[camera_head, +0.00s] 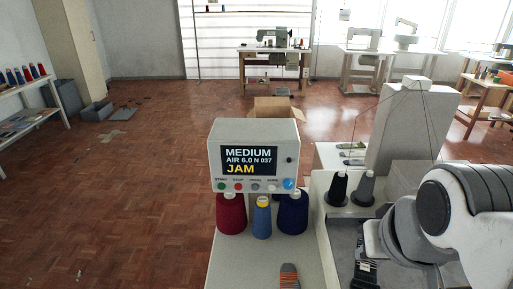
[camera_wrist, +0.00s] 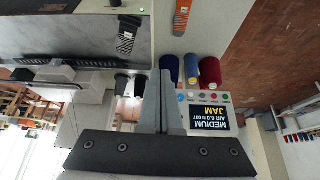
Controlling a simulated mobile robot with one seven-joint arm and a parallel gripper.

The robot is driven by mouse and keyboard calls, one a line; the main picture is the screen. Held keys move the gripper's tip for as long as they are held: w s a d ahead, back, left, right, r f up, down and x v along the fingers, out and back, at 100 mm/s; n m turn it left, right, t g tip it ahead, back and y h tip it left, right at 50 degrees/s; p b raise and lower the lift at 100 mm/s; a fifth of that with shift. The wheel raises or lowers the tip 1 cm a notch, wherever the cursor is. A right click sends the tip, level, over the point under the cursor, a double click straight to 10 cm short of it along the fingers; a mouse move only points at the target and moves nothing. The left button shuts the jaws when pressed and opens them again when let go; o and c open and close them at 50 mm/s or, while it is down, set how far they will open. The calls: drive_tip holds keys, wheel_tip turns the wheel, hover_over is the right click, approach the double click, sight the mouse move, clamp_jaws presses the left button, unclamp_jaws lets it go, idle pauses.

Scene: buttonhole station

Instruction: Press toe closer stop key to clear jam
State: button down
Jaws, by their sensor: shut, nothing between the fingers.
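The toe closer's control box (camera_head: 253,140) stands upright on a light table, and its screen (camera_head: 249,160) reads MEDIUM, AIR 6,0 N 037 and JAM in yellow. Below the screen is a row of keys: green at left, then the red stop key (camera_head: 238,186), grey, white and a larger blue one. In the wrist view the box is upside down, with the red stop key (camera_wrist: 213,97) between green and grey. My gripper (camera_wrist: 164,76) is shut and empty, its fingers in front of the box's blue-key side and apart from the stop key in that picture.
Red, light blue and dark blue thread cones (camera_head: 262,216) stand under the box. Black and grey cones (camera_head: 365,188) stand to its right, near my arm. A striped sock (camera_head: 289,276) lies on the table in front. Open floor (camera_head: 130,215) spreads to the left.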

drive_tip(key=w+a+f+n+t+y+b, duration=0.1)
drive_tip(key=w+a+f+n+t+b, duration=0.2)
drive_tip(key=w+n, duration=0.45)
drive_tip(key=w+a+f+n+t+b, duration=0.1)
drive_tip(key=w+a+f+n+b, duration=0.3)
drive_tip(key=w, duration=0.6)
drive_tip(key=w+a+f+n+y+b, duration=0.1)
drive_tip(key=a+f+n+y, duration=0.3)
drive_tip(key=a, duration=0.4)
drive_tip(key=w+a+f+n+y+b, duration=0.1)
drive_tip(key=a+f+n+y+b, duration=0.1)
drive_tip(key=a+f+n, duration=0.3)
drive_tip(key=a+n+y, duration=0.1)
drive_tip(key=a+n, duration=0.1)
drive_tip(key=a, duration=0.1)
drive_tip(key=shift+w+f+y, duration=0.15)
drive_tip(key=shift+f+y, duration=0.05)
drive_tip(key=shift+y, duration=0.2)
drive_tip(key=shift+w+n, duration=0.1)
drive_tip(key=shift+n, duration=0.15)
drive_tip(key=p, duration=0.3)
approach(238, 187)
drive_tip(key=w+a+f, duration=0.2)
drive_tip(key=a+f, duration=0.1)
drive_tip(key=a, duration=0.1)
drive_tip(key=shift+w+a+f, duration=0.3)
drive_tip(key=shift+f, duration=0.1)
